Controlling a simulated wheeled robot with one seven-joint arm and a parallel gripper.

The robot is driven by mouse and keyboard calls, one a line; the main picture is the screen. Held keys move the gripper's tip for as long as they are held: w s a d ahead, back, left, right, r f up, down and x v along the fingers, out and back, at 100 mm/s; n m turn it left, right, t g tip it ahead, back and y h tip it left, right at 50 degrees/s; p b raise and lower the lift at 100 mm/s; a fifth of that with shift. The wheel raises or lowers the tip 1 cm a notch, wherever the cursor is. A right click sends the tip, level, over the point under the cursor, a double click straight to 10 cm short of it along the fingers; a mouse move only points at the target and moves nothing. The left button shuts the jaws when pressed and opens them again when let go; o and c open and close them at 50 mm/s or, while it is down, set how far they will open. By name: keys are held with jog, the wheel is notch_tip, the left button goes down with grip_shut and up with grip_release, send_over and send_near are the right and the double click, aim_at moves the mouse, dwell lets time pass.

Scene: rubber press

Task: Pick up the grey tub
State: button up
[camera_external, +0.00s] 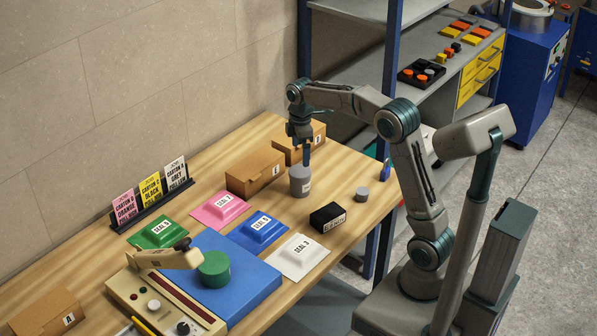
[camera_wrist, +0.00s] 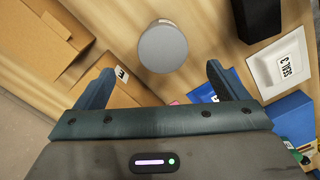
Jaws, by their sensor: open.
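The grey tub (camera_external: 300,181) stands upright on the wooden table, a grey cylinder with a pale label on its side. My gripper (camera_external: 306,158) points down just above it, and its lower end overlaps the tub's top in the external view. In the wrist view the tub (camera_wrist: 162,47) shows as a round grey top centred sideways between the fingers and just beyond their tips. My gripper (camera_wrist: 160,70) is open and empty there, with one finger on each side. Any contact cannot be told.
Brown cartons (camera_external: 255,174) stand left of and behind the tub. Coloured seal pads, including white SEAL 3 (camera_external: 299,256), lie in front. A press (camera_external: 165,283) stands at front left.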

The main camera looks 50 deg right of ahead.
aim_at(301, 170)
notch_tip(301, 170, down, 7)
jog(key=shift+f, duration=0.1)
jog(key=f, duration=0.5)
jog(key=shift+s+a+f+p, duration=0.1)
jog(key=shift+a+f+p, duration=0.15)
jog(key=shift+p, duration=0.15)
jog(key=c, duration=1.3)
